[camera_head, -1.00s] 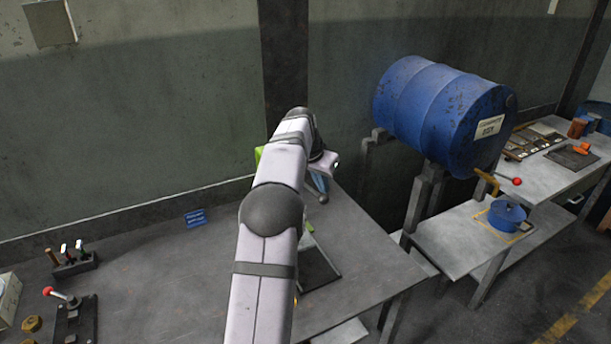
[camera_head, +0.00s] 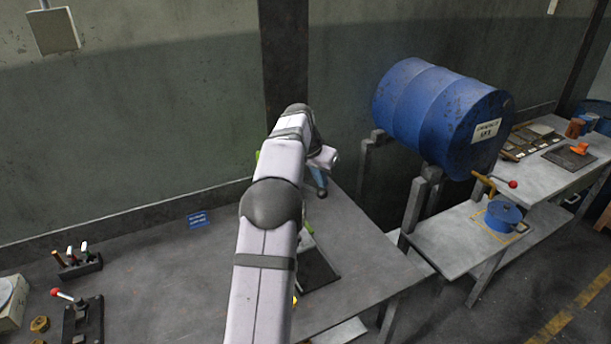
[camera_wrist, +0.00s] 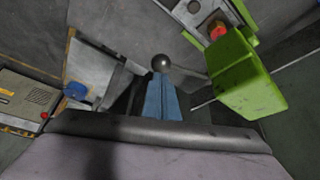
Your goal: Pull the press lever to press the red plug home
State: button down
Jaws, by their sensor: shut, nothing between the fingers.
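The green press (camera_wrist: 240,75) stands at the right of the wrist view. The red plug (camera_wrist: 217,33) shows beside it on a light metal plate. The press lever's dark ball knob (camera_wrist: 163,62) is at upper centre, with a thin rod running right from it towards the press. My gripper (camera_wrist: 163,80) has its blue fingers together and empty, with tips right at the knob in this view. I cannot tell whether they touch it. In the head view my gripper (camera_head: 320,180) is past the arm, by the dark knob; my arm hides most of the press.
A blue drum (camera_head: 440,115) lies on a stand to the right. A blue pot (camera_head: 503,215) sits on a low table below it. A tool rack (camera_head: 80,265) and a red-knobbed lever fixture (camera_head: 82,315) are at lower left.

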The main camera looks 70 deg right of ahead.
jog(key=p, duration=0.1)
jog(key=r+p, duration=0.2)
jog(key=shift+w+d+r+p, duration=0.1)
jog(key=shift+w+d+p, duration=0.2)
jog(key=shift+d+p, duration=0.05)
jog(key=shift+w+d+r+p, duration=0.15)
jog(key=shift+r+p, duration=0.05)
jog(key=shift+p, duration=0.35)
jog(key=p, duration=0.1)
jog(key=r+p, duration=0.1)
jog(key=p, duration=0.1)
jog(key=shift+w+d+r, duration=0.25)
jog(key=shift+w+d, duration=0.05)
jog(key=shift+w+d+r+p, duration=0.15)
jog(key=shift+d+p, duration=0.05)
jog(key=shift+p, duration=0.7)
